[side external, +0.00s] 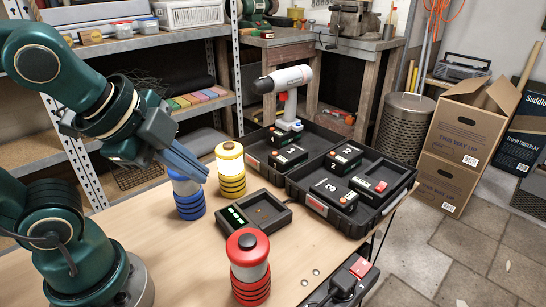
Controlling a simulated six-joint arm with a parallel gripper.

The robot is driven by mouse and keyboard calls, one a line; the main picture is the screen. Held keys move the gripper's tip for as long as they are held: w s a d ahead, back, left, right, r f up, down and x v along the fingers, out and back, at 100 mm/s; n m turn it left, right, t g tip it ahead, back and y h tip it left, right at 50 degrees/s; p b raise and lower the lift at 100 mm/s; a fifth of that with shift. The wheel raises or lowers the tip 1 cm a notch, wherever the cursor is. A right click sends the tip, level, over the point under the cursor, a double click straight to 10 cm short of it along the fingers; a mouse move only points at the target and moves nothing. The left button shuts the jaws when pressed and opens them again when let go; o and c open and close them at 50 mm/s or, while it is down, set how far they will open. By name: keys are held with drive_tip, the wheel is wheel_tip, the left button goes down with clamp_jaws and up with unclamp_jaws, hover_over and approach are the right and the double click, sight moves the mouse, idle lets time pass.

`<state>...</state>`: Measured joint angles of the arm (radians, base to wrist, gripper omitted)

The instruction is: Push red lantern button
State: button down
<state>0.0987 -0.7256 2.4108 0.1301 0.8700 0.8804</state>
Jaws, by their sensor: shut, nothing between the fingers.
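The red lantern (249,279) stands upright at the front of the wooden table, with a red cap, a grey unlit-looking middle and ribbed red base. Its dark round button (247,241) is on top and in plain view. My gripper (203,174) is shut and empty, pointing down and right. In the picture it overlaps the top of the blue lantern (190,208), hiding its cap; I cannot tell whether they touch. The gripper is behind and left of the red lantern, well apart from it. The yellow lantern (231,185) stands behind, its middle glowing.
A black charger (232,216) with green lights sits behind the red lantern. An open black case (300,205) holds numbered battery packs and a drill (285,85). A power strip with a red switch (360,267) is at right. Bare tabletop (180,270) lies left of the red lantern.

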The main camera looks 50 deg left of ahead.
drive_tip(key=w+d+r+m+t+h, duration=0.1)
drive_tip(key=w+d+r+m+t, duration=0.2)
drive_tip(key=m, duration=0.9)
wheel_tip(320, 180, up, 2)
drive_tip(key=m+g+h, duration=0.1)
drive_tip(key=m+h, duration=0.1)
drive_tip(key=m, duration=0.5)
hover_over(239, 244)
drive_tip(key=shift+d+r, duration=0.1)
drive_tip(key=shift+f, duration=4.4)
drive_tip(key=shift+f, duration=0.4)
